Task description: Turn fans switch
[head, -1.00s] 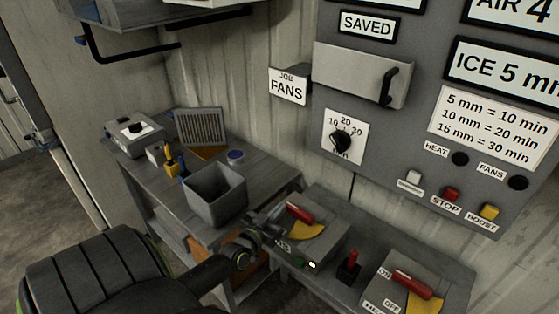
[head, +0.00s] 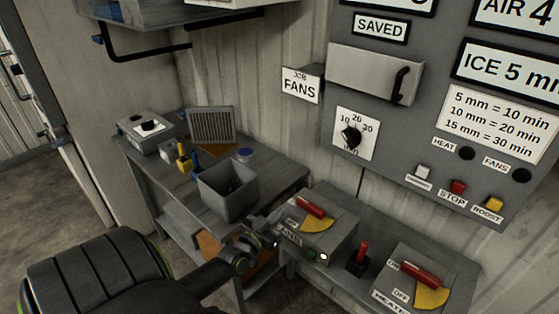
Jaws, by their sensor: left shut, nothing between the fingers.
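The fans switch (head: 338,240) is a grey box on a low bench, with a red handle (head: 310,206) and a yellow quarter-disc on its top. The handle lies along the upper edge of the yellow piece. Part of the FANS label shows on the box's left front face. My left gripper (head: 271,231) is shut and empty, just left of the box and below the handle's height in the picture. I cannot tell whether it touches the box. My right gripper is not in view.
The similar heater switch (head: 398,275) stands to the right, with a small red lever (head: 361,254) between. A grey bin (head: 229,196) stands on the bench at left.

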